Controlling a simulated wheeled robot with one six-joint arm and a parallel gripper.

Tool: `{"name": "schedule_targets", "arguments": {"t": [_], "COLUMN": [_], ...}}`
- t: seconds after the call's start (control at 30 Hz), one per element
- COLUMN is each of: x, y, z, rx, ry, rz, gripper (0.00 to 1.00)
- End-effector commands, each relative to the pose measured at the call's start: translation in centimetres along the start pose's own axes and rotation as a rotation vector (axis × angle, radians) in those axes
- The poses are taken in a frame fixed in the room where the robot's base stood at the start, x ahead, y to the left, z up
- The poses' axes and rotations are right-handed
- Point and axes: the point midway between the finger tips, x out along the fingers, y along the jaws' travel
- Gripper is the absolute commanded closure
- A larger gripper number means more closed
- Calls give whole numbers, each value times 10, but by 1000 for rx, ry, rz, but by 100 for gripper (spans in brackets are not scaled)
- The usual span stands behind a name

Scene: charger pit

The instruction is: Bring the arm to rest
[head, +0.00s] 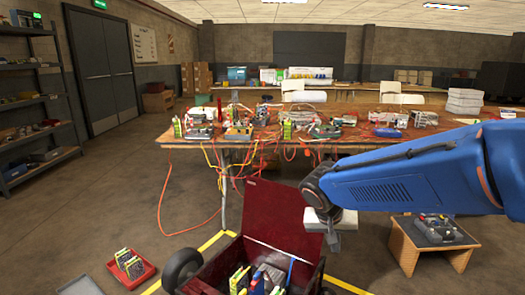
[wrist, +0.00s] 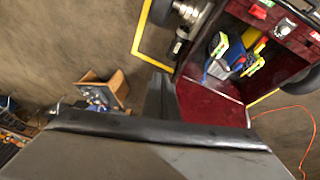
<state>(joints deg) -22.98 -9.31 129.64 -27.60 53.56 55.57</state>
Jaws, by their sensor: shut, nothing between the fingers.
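My blue arm (head: 405,180) reaches in from the right edge of the head view and bends down at its dark wrist joint. My gripper (head: 334,246) hangs below that joint, shut and empty, beside the right edge of a dark red wheeled cart or chest (head: 262,222) with its lid raised. In the wrist view the dark gripper (wrist: 160,98) shows at the centre, in front of the floor and the red lid (wrist: 210,104). The gripper looks apart from the cart, though the exact gap cannot be told.
A cluttered long table (head: 370,143) with hanging orange cables stands behind. A small wooden stool (head: 405,250) holding a device is at the right. A red tray (head: 131,270) lies on the floor at the left. Shelves (head: 35,100) line the left wall.

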Motion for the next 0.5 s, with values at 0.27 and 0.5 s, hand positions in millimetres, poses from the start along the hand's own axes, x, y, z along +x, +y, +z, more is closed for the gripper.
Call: {"name": "schedule_targets", "arguments": {"t": [0.27,0.5], "x": [-25,-42], "y": [67,109], "z": [38,79], "rx": [-50,-105], "ry": [-26,-22], "rz": [-78,-154], "gripper": [100,100]}}
